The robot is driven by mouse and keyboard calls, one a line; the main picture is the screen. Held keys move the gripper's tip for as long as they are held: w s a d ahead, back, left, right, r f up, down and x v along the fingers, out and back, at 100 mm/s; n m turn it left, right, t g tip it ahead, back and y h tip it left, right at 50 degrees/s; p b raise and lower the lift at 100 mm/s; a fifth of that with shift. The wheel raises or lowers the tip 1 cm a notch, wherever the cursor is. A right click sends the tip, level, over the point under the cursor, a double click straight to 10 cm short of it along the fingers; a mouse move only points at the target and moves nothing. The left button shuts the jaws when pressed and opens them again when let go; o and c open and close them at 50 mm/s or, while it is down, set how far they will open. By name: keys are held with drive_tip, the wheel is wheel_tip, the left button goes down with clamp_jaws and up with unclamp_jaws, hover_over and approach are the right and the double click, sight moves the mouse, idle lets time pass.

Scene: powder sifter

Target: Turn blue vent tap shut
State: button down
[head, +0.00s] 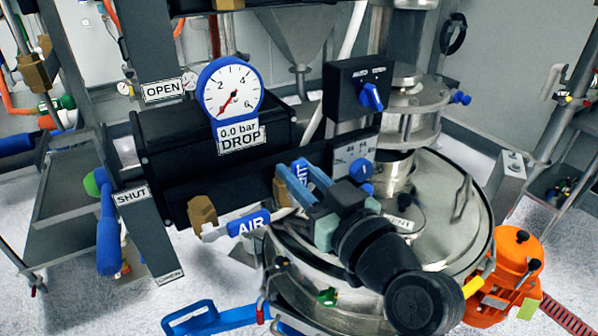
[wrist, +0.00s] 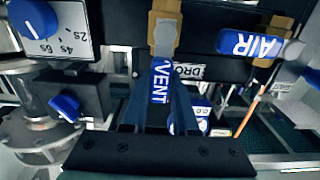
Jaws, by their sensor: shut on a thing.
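The blue vent tap handle, with its white VENT lettering, shows in the wrist view (wrist: 159,82). It runs from a brass valve body (wrist: 165,28) down between my fingers. In the head view its blue label (head: 300,172) shows at my fingertips, tilted, in front of the black box. My gripper (head: 306,178) is shut on the handle. In the wrist view my gripper (wrist: 160,105) has one finger on each side of the label. The fingers and hand hide part of the handle and valve in the head view.
A blue AIR tap (head: 248,224) on a brass body (head: 202,212) sits left of my gripper, close by. A dial gauge (head: 231,88) reads near zero above a DROP label. Black switch boxes (head: 357,88) and a steel vessel (head: 450,205) stand to the right.

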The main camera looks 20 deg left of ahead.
drive_tip(key=shift+w+d+m, duration=0.1)
drive_tip(key=shift+m, duration=0.2)
drive_tip(key=w+d+f+m+p, duration=0.3)
drive_tip(key=w+f+m, duration=0.1)
drive_tip(key=m, duration=1.3)
drive_tip(key=shift+f+p, duration=0.35)
drive_tip(key=shift+f, duration=0.25)
drive_tip(key=shift+d+m, duration=0.1)
drive_tip(key=shift+m, duration=0.2)
drive_tip(key=c, duration=0.7)
unclamp_jaws()
drive_tip(key=shift+f, duration=0.1)
drive_tip(key=shift+s+d, duration=0.1)
